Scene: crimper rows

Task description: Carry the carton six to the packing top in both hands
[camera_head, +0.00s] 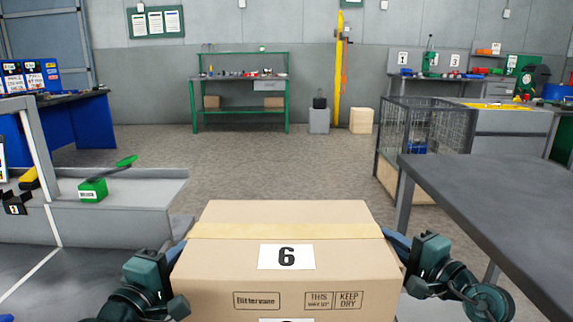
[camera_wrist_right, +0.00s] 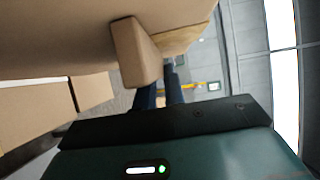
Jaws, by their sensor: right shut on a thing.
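Carton six (camera_head: 285,210), a brown box with a white "6" label and a tan tape band, is upright in front of me in the head view. My right gripper (camera_head: 400,243) is at its right side, shut on it. In the right wrist view the carton's brown side and a protruding block (camera_wrist_right: 137,52) are close to the dark fingers. My left gripper (camera_head: 175,252) is at the carton's left side; its fingertips are mostly hidden. A dark grey table top (camera_head: 500,205) stands at the right; I cannot tell whether it is the packing top.
A wire cage (camera_head: 430,125) stands behind the right-hand table. At left is a low grey platform (camera_head: 130,215) with a green item (camera_head: 93,189). A green-framed bench (camera_head: 240,92) is at the back wall. The floor (camera_head: 270,165) beyond the carton is clear.

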